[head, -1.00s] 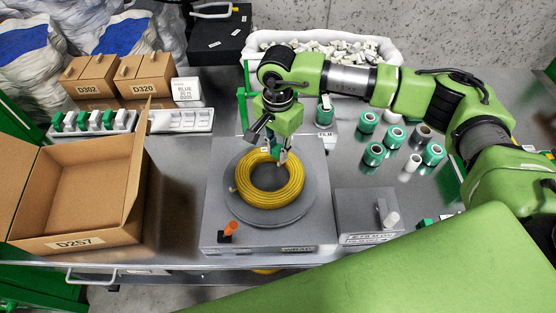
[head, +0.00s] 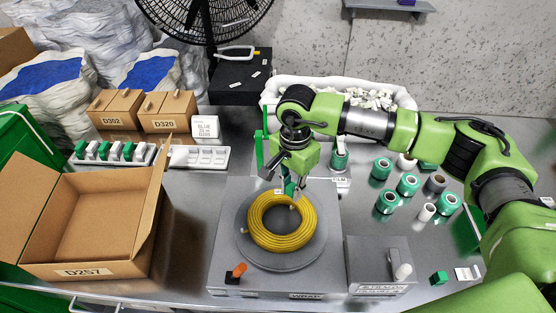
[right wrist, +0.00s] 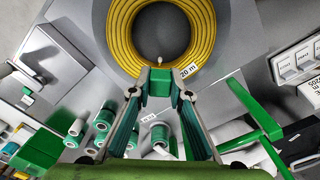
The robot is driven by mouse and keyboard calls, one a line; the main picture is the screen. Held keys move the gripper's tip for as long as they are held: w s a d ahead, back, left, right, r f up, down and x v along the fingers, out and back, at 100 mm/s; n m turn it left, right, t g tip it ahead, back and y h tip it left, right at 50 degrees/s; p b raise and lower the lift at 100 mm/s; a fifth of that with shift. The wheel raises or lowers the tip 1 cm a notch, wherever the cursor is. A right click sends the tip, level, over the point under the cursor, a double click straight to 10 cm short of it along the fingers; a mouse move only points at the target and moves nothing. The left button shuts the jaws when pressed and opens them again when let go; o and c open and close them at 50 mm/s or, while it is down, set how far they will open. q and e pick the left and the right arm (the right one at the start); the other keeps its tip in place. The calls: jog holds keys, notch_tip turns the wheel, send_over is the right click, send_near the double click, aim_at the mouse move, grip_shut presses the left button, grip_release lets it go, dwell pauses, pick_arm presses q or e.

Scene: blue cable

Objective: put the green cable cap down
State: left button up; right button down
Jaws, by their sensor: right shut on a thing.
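The green cable cap (right wrist: 160,84) is a small block between my fingertips in the right wrist view. My right gripper (head: 290,194) is shut on it, at the far edge of the yellow cable coil (head: 258,236). The coil also shows in the right wrist view (right wrist: 203,42), with a "20 m" label by the cap. A small white tip stands just beyond the cap there. The coil lies flat on a round grey plate (head: 252,258) of the wrap station. I cannot tell whether the cap touches the coil. My left gripper is not in view.
A rack with green and white caps (head: 118,152) and a mostly empty white tray (head: 195,158) stand behind the open box D257 (head: 88,270). Several green rolls (head: 407,185) stand at right. A grey box (head: 378,262) sits right of the station.

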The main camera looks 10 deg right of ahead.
jog(key=s+d+r+n, duration=0.4)
jog(key=s+r+n, duration=0.5)
jog(key=s, duration=0.5)
jog(key=shift+r+n, duration=0.4)
jog(key=shift+n, duration=0.8)
jog(key=shift+d, duration=0.2)
